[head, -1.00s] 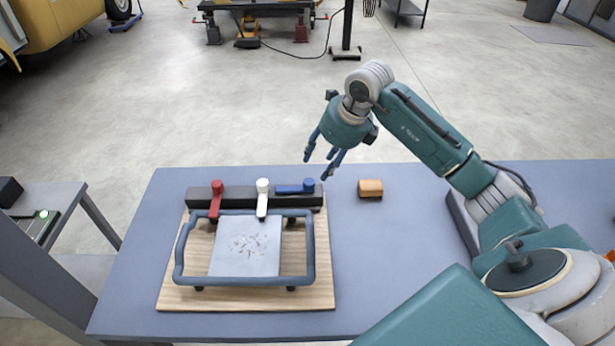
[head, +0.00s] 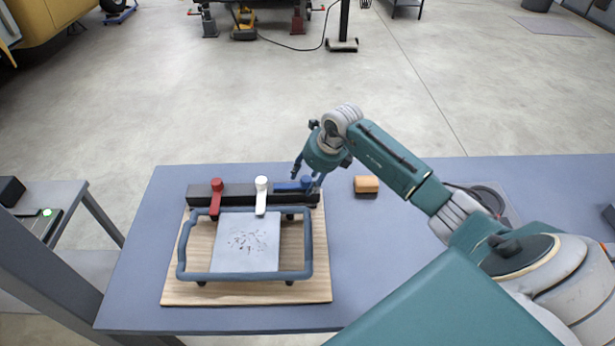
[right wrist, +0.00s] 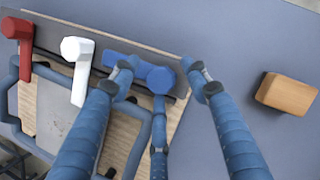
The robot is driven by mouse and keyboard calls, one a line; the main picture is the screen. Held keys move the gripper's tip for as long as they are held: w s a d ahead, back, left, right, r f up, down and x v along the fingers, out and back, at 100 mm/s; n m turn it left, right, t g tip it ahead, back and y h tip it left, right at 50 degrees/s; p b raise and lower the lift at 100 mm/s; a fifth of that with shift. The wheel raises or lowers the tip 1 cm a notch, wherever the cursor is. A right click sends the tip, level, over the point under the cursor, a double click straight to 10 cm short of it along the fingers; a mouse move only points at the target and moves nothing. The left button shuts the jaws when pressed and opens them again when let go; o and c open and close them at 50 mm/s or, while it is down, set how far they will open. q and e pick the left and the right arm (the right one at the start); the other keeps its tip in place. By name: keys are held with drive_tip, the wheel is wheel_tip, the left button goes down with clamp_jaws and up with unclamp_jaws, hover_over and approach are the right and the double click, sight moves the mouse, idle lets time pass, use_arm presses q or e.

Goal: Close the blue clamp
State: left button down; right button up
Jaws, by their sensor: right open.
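The blue clamp (head: 288,187) is at the right end of the black bar (head: 233,192) behind the frame. Its lever lies along the bar, pointing left from its round knob. It also shows in the right wrist view (right wrist: 130,66). My right gripper (head: 307,180) hangs over that knob, open and empty. In the right wrist view its blue fingers (right wrist: 163,78) are spread around the knob end; whether any finger touches it I cannot tell. The white clamp (head: 261,197) and the red clamp (head: 215,198) point forward over the blue-grey frame (head: 306,250). My left gripper is not in view.
The frame rests over a grey plate (head: 247,250) on a wooden board (head: 320,285). An orange-brown block (head: 366,185) sits on the table (head: 380,260) right of the gripper. The table between board and block is clear.

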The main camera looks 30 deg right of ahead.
drive_tip(key=shift+r, duration=0.15)
clamp_jaws()
drive_tip(key=shift+w+d, duration=0.1)
